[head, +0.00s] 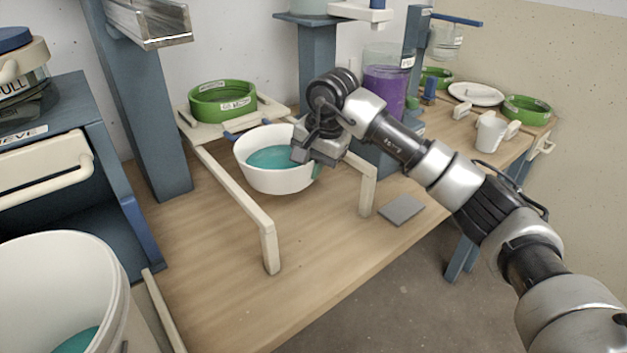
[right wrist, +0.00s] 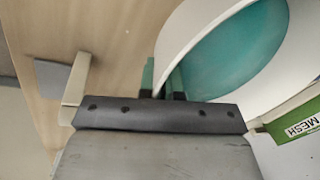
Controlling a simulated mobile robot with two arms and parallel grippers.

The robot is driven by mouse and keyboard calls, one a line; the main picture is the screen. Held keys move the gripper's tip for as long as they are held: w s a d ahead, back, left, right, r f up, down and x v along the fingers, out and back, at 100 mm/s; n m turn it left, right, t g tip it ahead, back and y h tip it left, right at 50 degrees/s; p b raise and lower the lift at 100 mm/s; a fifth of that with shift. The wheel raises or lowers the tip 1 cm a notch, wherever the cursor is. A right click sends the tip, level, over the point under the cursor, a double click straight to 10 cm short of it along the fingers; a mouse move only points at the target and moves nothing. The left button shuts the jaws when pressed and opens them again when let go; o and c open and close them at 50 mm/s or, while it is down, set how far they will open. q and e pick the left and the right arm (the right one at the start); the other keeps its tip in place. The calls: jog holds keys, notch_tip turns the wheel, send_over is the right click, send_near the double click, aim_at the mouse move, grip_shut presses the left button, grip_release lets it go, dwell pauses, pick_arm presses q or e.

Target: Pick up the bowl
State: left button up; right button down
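The bowl (head: 258,177) is white and round with teal inside, upright between two cream rails above the wooden table. It also shows in the right wrist view (right wrist: 193,32), cut off at the top. My right gripper (head: 309,165) is at the bowl's right rim. In the right wrist view its two teal fingers (right wrist: 162,80) straddle the bowl wall, one outside and one inside, close against it. The gripper looks shut on the rim. Whether the bowl touches its support is unclear. My left gripper is not in view.
Cream rails (head: 238,190) flank the bowl. A green ring-shaped sieve (head: 222,103) sits behind it. A grey slab (head: 401,210) lies at the table's right edge. A purple-filled container (head: 384,85) stands behind my arm. A large white bucket (head: 105,270) is at front left. The front table is clear.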

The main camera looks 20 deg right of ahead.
jog(key=v, duration=0.2)
jog(key=w+v, duration=0.1)
jog(key=v, duration=0.2)
jog(key=a+v, duration=0.1)
jog(key=v, duration=0.1)
jog(key=shift+w+a+r+p, duration=0.1)
jog(key=shift+r+p, duration=0.2)
jog(key=shift+r, duration=0.25)
jog(key=shift+v, duration=0.8)
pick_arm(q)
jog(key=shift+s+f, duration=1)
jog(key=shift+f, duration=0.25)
pick_arm(e)
jog(key=shift+w+a+r, duration=0.1)
jog(key=shift+w+r, duration=0.05)
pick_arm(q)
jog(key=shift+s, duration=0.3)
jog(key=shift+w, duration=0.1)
